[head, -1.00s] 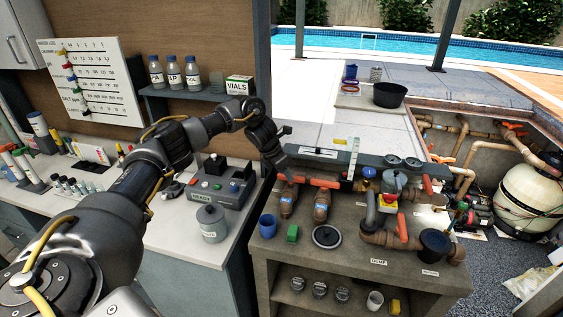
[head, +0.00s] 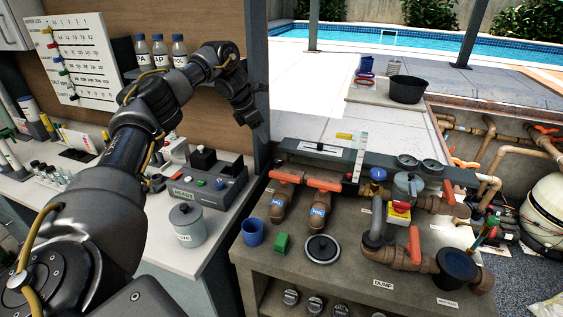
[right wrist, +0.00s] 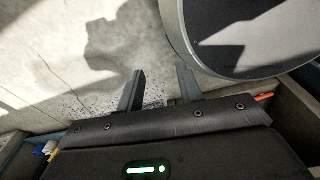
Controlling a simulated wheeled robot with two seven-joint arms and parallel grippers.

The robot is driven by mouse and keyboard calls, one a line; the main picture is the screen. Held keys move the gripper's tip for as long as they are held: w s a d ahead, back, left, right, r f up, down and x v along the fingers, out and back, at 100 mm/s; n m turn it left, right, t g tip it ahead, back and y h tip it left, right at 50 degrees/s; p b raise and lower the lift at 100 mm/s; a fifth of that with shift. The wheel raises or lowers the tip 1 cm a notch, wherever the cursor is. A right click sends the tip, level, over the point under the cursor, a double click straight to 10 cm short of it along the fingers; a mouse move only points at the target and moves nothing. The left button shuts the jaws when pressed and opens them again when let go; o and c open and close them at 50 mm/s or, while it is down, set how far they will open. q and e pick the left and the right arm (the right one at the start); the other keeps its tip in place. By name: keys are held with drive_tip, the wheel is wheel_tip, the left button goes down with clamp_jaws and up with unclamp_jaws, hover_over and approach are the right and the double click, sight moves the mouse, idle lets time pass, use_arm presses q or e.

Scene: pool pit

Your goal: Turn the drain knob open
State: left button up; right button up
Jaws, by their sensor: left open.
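The pipe bench (head: 345,262) carries brown pipes with several orange-red lever handles, a blue knob (head: 378,174) and a red knob on a yellow base (head: 400,208). I cannot read which of them is the drain knob. A label reading DUMP (head: 383,284) is at the bench's front. My left gripper (head: 250,114) is open and empty, raised at the post left of the bench, apart from the pipes and knobs. My right gripper (right wrist: 158,88) is open and empty in the right wrist view, its fingers spread over pale ground; the head view does not show it.
A large dark round thing (right wrist: 250,30) is near my right gripper.

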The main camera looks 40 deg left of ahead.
sight(277, 160)
use_arm(q)
drive_tip(key=x, duration=0.4)
drive_tip(key=p+x, duration=0.1)
drive_tip(key=x, duration=0.7)
drive_tip(key=shift+w, duration=0.35)
drive_tip(key=shift+w+d+f, duration=0.1)
drive_tip(key=shift+w+f, duration=0.1)
drive_tip(key=shift+f, duration=0.2)
use_arm(e)
drive_tip(key=shift+w+r, duration=0.1)
drive_tip(key=shift+r, duration=0.2)
use_arm(q)
drive_tip(key=c, duration=1)
